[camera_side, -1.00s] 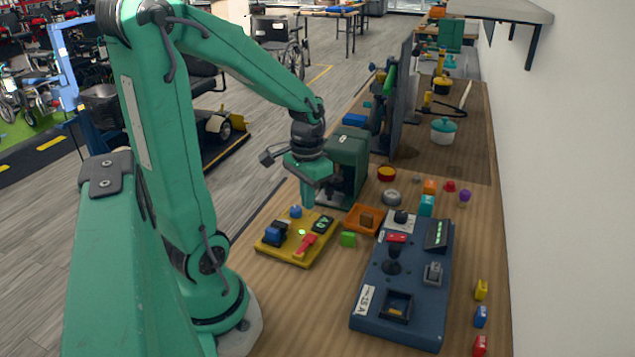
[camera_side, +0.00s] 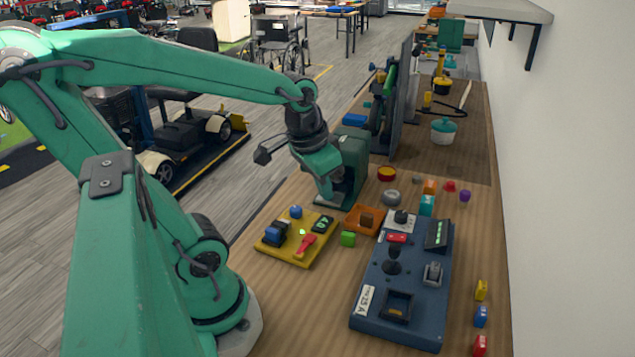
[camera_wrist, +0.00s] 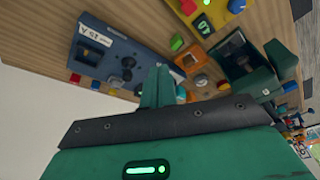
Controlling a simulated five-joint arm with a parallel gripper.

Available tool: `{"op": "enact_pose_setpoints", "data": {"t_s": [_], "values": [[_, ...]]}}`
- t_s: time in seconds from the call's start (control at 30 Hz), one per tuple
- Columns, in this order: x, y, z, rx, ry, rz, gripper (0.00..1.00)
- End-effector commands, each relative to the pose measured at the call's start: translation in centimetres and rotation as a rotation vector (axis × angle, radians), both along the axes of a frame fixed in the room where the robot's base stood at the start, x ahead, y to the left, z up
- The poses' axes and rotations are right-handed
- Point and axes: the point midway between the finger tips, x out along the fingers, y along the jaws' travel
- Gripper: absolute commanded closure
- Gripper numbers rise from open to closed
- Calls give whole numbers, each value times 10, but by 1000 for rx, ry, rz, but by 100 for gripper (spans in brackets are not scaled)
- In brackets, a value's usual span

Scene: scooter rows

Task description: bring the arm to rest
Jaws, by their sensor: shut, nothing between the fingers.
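My gripper (camera_side: 327,190) is shut and empty. In the side view it hangs above the workbench, in front of the dark green machine (camera_side: 350,160) and behind the yellow panel (camera_side: 283,250). Its fingers point down and slightly to the right. In the wrist view the closed green fingers (camera_wrist: 157,88) show at the centre, with the bench beyond them. Whether the fingertips touch anything cannot be told, but they look clear of the bench top.
The blue control panel (camera_side: 378,310) with a joystick lies to the right. An orange tray (camera_side: 353,224) and a green block (camera_side: 348,239) sit between the panels. Small coloured blocks line the right edge. Bare wood (camera_side: 290,310) is free at the front.

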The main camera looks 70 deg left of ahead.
Motion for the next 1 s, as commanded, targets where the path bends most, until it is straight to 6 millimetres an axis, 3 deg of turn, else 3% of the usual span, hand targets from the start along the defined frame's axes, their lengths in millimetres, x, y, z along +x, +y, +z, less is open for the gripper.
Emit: {"op": "enact_pose_setpoints", "data": {"t_s": [0.2, 0.4, 1.0], "values": [[-12, -31, 26, 0, -124, -70, 100], [-21, -47, 39, -10, -194, -108, 100], [-24, -52, 42, -15, -212, -117, 100]]}}
